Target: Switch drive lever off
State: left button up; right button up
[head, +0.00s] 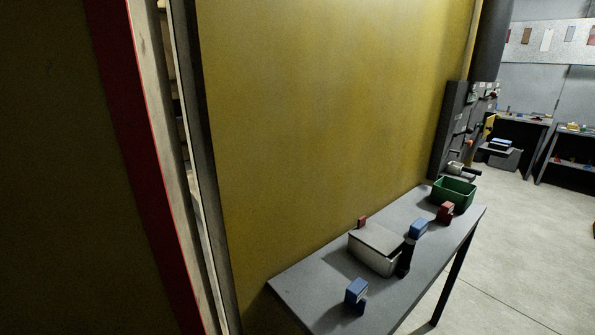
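A dark control panel (458,125) stands at the far end of the yellow wall, at the upper right of the head view. Small levers or knobs show on it, but they are too small to tell which is the drive lever or how it is set. Neither of my grippers is in view.
A grey table (320,284) stands along the yellow wall (330,110). It holds a pale lidded box (375,249), a green bin (454,192) and several small blue and red items. A red-edged door (143,165) fills the left. The floor (515,260) at right is clear.

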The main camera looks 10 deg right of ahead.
aim_at(493, 94)
jog(key=k+l+z, duration=0.1)
jog(key=l, duration=1.3)
jog(key=l+u, duration=0.25)
jog(key=l, duration=0.4)
jog(key=k+l+u, duration=0.15)
jog(key=l+u, duration=0.15)
jog(key=l, duration=0.35)
jog(key=l+u, duration=0.3)
jog(key=l, duration=0.4)
jog(key=l+z, duration=0.15)
jog(key=l, duration=0.2)
jog(key=l+z, duration=0.1)
jog(key=z, duration=0.35)
jog(key=i+l+z, duration=0.1)
jog(key=z, duration=0.35)
jog(key=i+z, duration=0.15)
jog(key=z, duration=0.25)
jog(key=i+z, duration=0.1)
jog(key=z, duration=0.35)
